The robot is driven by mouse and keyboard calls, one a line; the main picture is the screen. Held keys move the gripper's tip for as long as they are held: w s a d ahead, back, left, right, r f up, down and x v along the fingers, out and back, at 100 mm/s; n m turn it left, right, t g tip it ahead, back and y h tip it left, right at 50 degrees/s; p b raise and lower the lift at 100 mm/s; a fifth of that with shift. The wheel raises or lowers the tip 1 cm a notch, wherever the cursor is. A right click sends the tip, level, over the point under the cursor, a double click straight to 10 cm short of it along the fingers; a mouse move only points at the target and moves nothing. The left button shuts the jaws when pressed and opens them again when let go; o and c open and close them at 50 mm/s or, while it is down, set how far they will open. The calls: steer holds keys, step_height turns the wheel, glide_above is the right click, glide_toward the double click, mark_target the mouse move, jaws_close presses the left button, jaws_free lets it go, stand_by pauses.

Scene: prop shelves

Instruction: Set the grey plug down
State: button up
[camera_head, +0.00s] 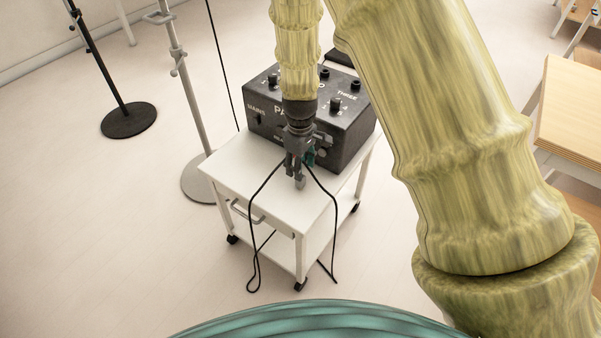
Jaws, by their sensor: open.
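My gripper (297,170) points down over the front part of the white trolley top (270,194). Its jaws are open. A small grey piece that looks like the grey plug (300,183) shows right at the fingertips, at or just above the trolley top. I cannot tell whether it touches the fingers. Its upper part is hidden by the gripper.
A black box (352,122) with knobs and white lettering stands behind my gripper on the trolley. A small teal thing (310,157) shows beside the fingers. Black cables (262,187) hang over the trolley's edges. Stands (128,120) are at left, a wooden table (575,110) at right.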

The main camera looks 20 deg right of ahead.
step_height(320, 180, up, 6)
stand_by(0.4)
